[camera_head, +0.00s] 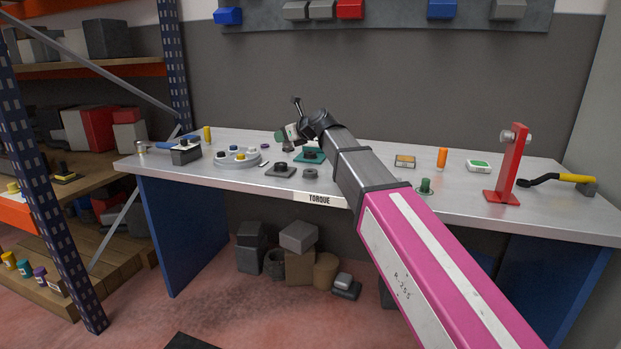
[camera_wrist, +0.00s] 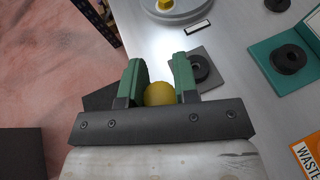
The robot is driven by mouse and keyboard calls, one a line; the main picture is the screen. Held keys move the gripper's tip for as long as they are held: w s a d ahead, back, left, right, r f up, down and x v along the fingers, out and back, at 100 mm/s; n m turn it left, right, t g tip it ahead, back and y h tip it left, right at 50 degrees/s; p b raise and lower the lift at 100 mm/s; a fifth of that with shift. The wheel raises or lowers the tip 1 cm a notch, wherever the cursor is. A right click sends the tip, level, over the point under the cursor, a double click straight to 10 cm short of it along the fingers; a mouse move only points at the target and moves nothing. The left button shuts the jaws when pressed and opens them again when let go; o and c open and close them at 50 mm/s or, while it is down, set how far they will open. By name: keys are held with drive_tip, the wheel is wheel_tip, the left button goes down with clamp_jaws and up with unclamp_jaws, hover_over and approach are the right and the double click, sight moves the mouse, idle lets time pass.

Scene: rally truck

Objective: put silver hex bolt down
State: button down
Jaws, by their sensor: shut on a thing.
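I see no clear silver hex bolt in the jaws. A silver round piece (camera_head: 517,137) sits on a red stand (camera_head: 503,195) at the right; I cannot tell if it is a bolt.
A grey square block with a black ring (camera_head: 280,171) and a teal block with a black ring (camera_wrist: 288,62) lie near my gripper. A round grey tray (camera_head: 226,160) is to the left. A hammer (camera_head: 565,180) lies far right. The bench between has bare patches.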

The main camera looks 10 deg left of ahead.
drive_tip(key=s+a, duration=0.1)
drive_tip(key=a, duration=0.1)
hover_over(307, 170)
wheel_tip(307, 170, down, 7)
drive_tip(key=shift+s+a+r, duration=0.1)
drive_tip(key=shift+s, duration=0.05)
drive_tip(key=shift+f, duration=2.1)
drive_tip(key=shift+f, duration=0.15)
drive_tip(key=c, duration=0.9)
unclamp_jaws()
